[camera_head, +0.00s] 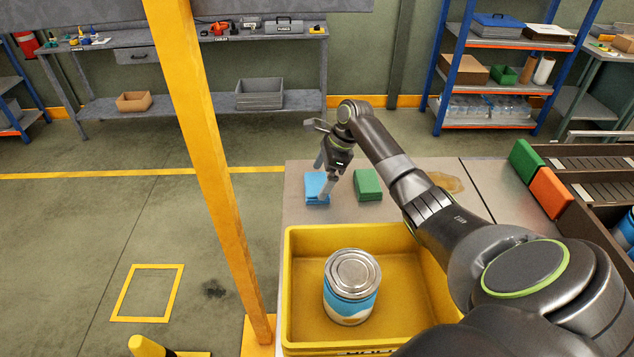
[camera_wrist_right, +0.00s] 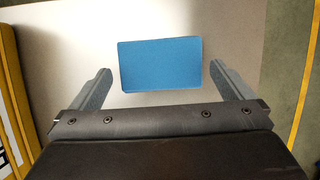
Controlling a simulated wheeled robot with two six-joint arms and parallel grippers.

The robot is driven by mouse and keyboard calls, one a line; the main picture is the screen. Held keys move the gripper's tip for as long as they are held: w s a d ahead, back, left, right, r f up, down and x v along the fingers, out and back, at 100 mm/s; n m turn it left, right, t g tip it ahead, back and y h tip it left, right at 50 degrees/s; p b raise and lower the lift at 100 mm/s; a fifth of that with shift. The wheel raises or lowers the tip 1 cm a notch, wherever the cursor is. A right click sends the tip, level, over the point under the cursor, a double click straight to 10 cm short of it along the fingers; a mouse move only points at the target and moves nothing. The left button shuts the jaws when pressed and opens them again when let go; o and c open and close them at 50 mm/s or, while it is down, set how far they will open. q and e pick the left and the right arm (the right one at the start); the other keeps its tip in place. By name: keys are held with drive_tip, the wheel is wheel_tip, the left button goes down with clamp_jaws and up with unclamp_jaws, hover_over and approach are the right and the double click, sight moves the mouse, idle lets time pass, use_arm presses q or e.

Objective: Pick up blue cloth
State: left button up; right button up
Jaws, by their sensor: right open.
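The blue cloth (camera_head: 316,187) lies folded flat on the grey table near its far left corner. In the right wrist view the blue cloth (camera_wrist_right: 160,64) shows between and just beyond the two fingers. My right gripper (camera_head: 325,180) is open and empty above the blue cloth, with its fingers pointing down. In the wrist view my right gripper (camera_wrist_right: 162,88) has its fingers spread wider than the cloth. Whether a fingertip touches the cloth I cannot tell. My left gripper is not in view.
A green folded cloth (camera_head: 368,185) lies to the right of the blue one. A yellow crate (camera_head: 300,262) holding a large tin (camera_head: 351,287) stands in front. A brown stain (camera_head: 445,182) marks the table. Green (camera_head: 525,161) and orange (camera_head: 550,193) blocks and rollers are at right. A yellow post (camera_head: 215,170) rises at left.

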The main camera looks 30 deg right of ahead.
sight(319, 183)
drive_tip(key=shift+x, duration=1.05)
drive_tip(key=c, duration=0.7)
drive_tip(key=shift+r, duration=0.15)
wheel_tip(319, 183, up, 10)
drive_tip(key=b, duration=0.3)
